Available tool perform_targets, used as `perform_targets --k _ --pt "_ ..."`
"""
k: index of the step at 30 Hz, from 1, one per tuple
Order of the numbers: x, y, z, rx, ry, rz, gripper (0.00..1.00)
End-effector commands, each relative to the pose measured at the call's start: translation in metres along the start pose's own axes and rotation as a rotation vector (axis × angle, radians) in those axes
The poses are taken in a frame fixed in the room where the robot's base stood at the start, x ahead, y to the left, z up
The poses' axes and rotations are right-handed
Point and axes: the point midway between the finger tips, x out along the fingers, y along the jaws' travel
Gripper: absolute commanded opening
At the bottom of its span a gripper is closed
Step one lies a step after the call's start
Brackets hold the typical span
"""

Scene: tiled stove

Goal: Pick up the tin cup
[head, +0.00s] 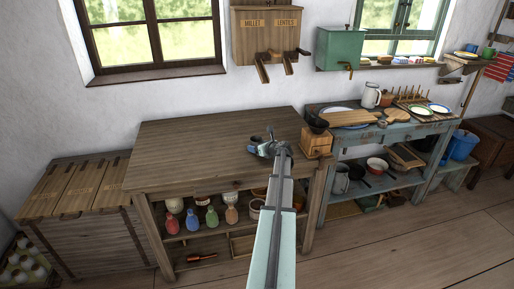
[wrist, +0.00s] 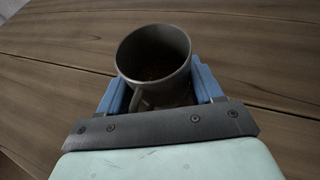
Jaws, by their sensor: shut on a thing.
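The tin cup (wrist: 128,62) is a dull grey metal mug with its handle toward my gripper in the wrist view. It is upright or slightly tilted, and its inside is dark. My gripper (wrist: 165,92) has its blue fingers on both sides of the cup and is shut on it. In the head view my gripper (head: 262,149) is over the right part of the brown wooden table (head: 185,135). The cup is mostly hidden there behind my wrist. I cannot tell whether its base touches the tabletop.
A wooden grinder box with a dark bowl (head: 316,140) stands just right of my gripper at the table's edge. A blue-grey shelf table (head: 420,131) with dishes is further right. Wall dispensers (head: 268,35) hang above the back. The tabletop's left side is clear.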

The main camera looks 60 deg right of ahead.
Motion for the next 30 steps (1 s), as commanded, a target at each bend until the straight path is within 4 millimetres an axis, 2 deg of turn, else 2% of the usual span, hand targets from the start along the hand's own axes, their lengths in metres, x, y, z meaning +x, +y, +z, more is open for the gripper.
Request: perform_targets --k 5,18,24,30 --pt "-0.005 0.000 0.013 0.000 -0.002 0.001 0.33" --pt "-0.031 0.000 0.076 -0.001 -0.002 0.000 0.33" --pt "-0.037 0.000 0.090 0.000 -0.001 0.000 0.33" --pt "-0.038 0.000 0.092 -0.002 0.000 0.007 0.33"
